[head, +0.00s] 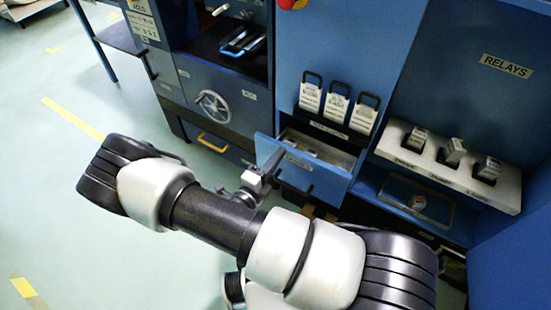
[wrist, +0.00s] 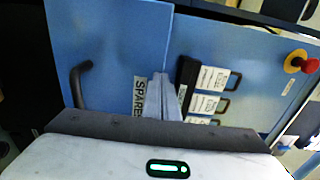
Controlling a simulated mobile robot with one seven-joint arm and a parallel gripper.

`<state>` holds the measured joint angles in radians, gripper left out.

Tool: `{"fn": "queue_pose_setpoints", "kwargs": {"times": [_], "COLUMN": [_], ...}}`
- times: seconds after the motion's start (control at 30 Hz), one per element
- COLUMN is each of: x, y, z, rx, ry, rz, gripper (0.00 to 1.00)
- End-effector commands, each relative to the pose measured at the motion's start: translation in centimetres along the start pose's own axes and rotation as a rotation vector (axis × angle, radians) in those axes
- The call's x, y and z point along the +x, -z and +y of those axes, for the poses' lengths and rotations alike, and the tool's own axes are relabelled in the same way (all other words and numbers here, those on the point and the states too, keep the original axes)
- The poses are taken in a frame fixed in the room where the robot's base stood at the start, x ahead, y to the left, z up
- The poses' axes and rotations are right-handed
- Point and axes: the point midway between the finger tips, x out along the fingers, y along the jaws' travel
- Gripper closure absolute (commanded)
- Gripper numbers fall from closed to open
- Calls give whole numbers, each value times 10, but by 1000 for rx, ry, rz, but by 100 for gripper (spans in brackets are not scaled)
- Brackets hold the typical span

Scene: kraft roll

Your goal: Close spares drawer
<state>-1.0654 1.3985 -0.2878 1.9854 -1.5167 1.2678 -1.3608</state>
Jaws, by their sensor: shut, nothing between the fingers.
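The spares drawer (head: 318,176) is a blue drawer pulled out of the blue cabinet, with a few pale items visible inside it in the head view. Its blue front, with a SPARES label and a dark handle, fills much of the left of the wrist view (wrist: 110,50). My gripper (head: 272,160) is shut and empty, in front of the drawer's front panel. In the wrist view its fingers (wrist: 160,85) lie beside the label and cover its end. Whether the fingertips touch the panel I cannot tell.
Several tagged black-handled pieces (head: 336,104) stand above the drawer. A relay shelf (head: 400,160) with white-tagged relays is to the right. A handwheel (head: 213,106) and a yellow-handled drawer (head: 214,147) are on the left. A red knob (wrist: 311,66) shows in the wrist view. The floor at left is clear.

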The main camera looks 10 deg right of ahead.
Motion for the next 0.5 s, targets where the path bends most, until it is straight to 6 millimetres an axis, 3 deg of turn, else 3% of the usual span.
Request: {"fn": "queue_pose_setpoints", "kwargs": {"times": [0.3,0.5], "x": [88,119], "y": [1,1], "z": [-1,0], "rx": [1,-1], "ry": [3,1], "rz": [4,2], "gripper": [100,100]}}
